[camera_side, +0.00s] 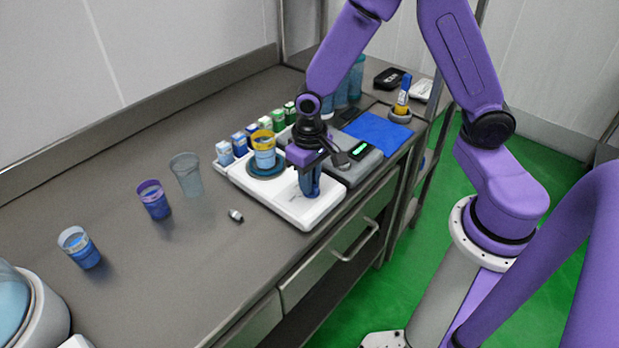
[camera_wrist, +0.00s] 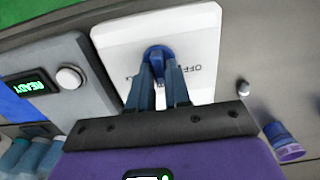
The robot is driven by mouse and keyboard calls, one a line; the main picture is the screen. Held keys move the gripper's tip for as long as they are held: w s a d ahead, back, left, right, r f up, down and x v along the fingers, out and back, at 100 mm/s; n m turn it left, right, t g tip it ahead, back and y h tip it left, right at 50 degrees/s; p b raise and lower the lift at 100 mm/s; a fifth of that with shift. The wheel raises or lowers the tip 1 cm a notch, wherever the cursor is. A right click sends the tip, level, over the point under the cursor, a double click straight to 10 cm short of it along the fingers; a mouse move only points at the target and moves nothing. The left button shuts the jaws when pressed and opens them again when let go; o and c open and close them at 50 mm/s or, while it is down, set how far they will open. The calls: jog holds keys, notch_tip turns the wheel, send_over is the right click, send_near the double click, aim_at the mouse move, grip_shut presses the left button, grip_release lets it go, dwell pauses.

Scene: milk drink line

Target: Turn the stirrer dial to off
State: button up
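The white stirrer (camera_side: 296,207) stands near the front edge of the bench, with a round dark-blue plate (camera_side: 252,171) and a yellow-banded blue beaker (camera_side: 264,156) on it. In the wrist view its white top (camera_wrist: 205,40) carries the blue stirrer dial (camera_wrist: 157,51), with an "OFF" mark to the dial's right. My gripper (camera_wrist: 158,68) points down at the dial, with its blue fingertips on either side of the dial's ridge, and seems closed on it. In the side view my gripper (camera_side: 311,190) hides most of the dial. The exact dial setting is hard to read.
A grey device (camera_side: 367,163) with a green display stands close beside the stirrer. Several small cartons (camera_side: 239,143) line up behind. A clear beaker (camera_side: 187,174), two blue cups (camera_side: 153,200) and a small vial (camera_side: 236,215) stand or lie on the left, with free bench between.

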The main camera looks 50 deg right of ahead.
grip_shut()
jog(key=shift+n, duration=0.4)
jog(key=n, duration=0.4)
jog(key=shift+a+n, duration=0.15)
jog(key=shift+n, duration=0.15)
jog(key=n, duration=0.6)
jog(key=shift+s+a, duration=0.1)
jog(key=shift+n, duration=0.4)
jog(key=o, duration=0.6)
grip_release()
jog(key=shift+c, duration=0.2)
